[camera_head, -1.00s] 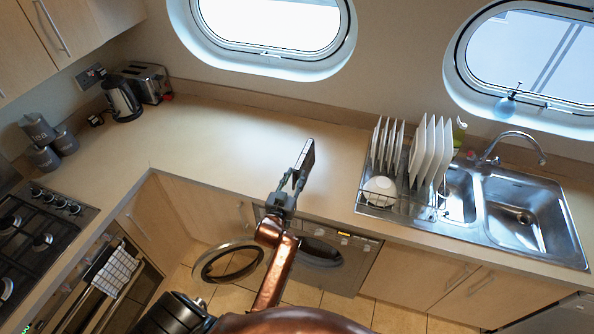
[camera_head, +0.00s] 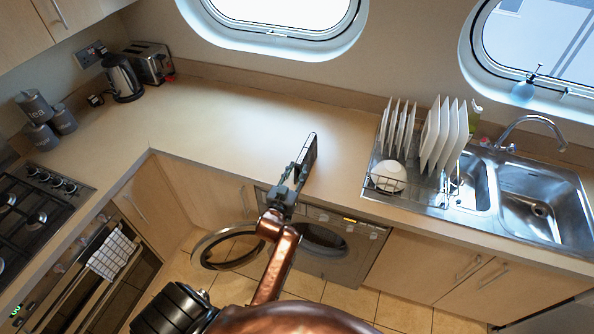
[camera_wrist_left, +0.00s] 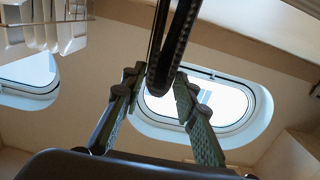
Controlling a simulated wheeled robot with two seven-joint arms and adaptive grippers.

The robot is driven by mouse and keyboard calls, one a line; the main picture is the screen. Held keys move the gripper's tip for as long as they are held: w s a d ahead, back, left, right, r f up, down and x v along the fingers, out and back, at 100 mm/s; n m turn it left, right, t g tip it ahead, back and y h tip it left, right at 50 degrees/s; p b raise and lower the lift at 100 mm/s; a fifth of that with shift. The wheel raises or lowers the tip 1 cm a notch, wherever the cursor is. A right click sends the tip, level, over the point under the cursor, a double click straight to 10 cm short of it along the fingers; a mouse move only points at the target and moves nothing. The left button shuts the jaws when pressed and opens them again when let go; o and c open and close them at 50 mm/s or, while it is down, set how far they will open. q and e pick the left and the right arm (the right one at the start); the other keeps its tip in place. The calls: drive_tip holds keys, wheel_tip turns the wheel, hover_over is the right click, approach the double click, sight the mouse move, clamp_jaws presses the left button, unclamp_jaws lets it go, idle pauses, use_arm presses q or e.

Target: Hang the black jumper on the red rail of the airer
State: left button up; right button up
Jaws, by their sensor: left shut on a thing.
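My left gripper (camera_head: 294,181) is held out above the front edge of the worktop in the head view. It is shut on a thin, dark, flat thing (camera_head: 310,150) with a greyish face, which stands up from the fingers. In the left wrist view this dark thing (camera_wrist_left: 172,45) shows as a long narrow piece with dotted edges between the fingers of the left gripper (camera_wrist_left: 158,80). I cannot tell from its shape whether it is the black jumper. I see no airer and no red rail. My right gripper is out of view.
The worktop (camera_head: 220,115) is clear in its middle. A dish rack (camera_head: 385,185) with white plates and a bowl stands beside the steel sink (camera_head: 578,240). Below, the washing machine (camera_head: 350,268) has its round door (camera_head: 198,252) open. A hob (camera_head: 72,205) is at left.

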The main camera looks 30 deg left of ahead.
use_arm(q)
drive_tip(key=o, duration=1.2)
drive_tip(key=shift+o, duration=0.2)
drive_tip(key=shift+s+f, duration=0.1)
drive_tip(key=shift+f, duration=0.05)
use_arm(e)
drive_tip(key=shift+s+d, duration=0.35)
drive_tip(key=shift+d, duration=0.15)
use_arm(q)
drive_tip(key=v, duration=0.7)
drive_tip(key=shift+s, duration=0.2)
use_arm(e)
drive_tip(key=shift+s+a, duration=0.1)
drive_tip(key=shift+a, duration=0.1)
